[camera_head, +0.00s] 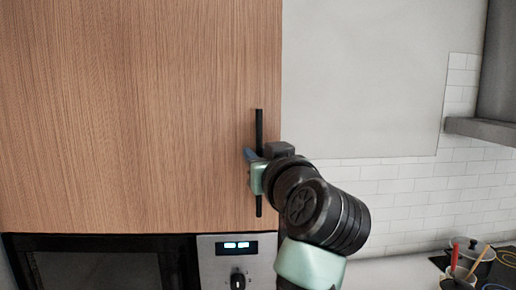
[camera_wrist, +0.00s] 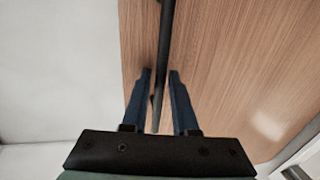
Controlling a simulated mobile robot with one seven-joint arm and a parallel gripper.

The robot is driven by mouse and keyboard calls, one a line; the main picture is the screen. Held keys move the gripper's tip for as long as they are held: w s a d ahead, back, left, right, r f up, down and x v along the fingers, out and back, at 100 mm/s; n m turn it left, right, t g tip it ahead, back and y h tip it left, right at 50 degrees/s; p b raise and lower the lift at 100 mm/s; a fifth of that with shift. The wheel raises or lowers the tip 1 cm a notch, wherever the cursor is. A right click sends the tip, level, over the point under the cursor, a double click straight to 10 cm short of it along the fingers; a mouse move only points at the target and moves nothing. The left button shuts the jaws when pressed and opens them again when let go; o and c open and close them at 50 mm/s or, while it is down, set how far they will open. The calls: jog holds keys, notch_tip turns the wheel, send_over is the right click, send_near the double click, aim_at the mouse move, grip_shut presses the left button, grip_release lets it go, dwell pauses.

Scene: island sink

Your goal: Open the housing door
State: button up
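The housing door is a tall wood-grain panel (camera_head: 130,110) above a built-in oven, and it looks closed. Its slim black vertical bar handle (camera_head: 259,125) is near the right edge. My gripper (camera_head: 251,154) is at the handle's middle, its arm coming from the lower right. In the wrist view, the blue fingers of my gripper (camera_wrist: 160,74) are apart, one on each side of the handle (camera_wrist: 165,40). Narrow gaps show between the handle and both fingers. The wood door (camera_wrist: 225,60) lies behind them. In the head view, my gripper hides part of the handle.
Below the door is the oven (camera_head: 100,262) with a lit control panel (camera_head: 237,246). To the right are a plain wall, white tiles (camera_head: 400,180) and a hood (camera_head: 490,130). Pots (camera_head: 475,258) stand on the hob at the lower right.

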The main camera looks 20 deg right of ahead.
jog(key=shift+f, duration=0.1)
grip_shut()
dwell(1.3)
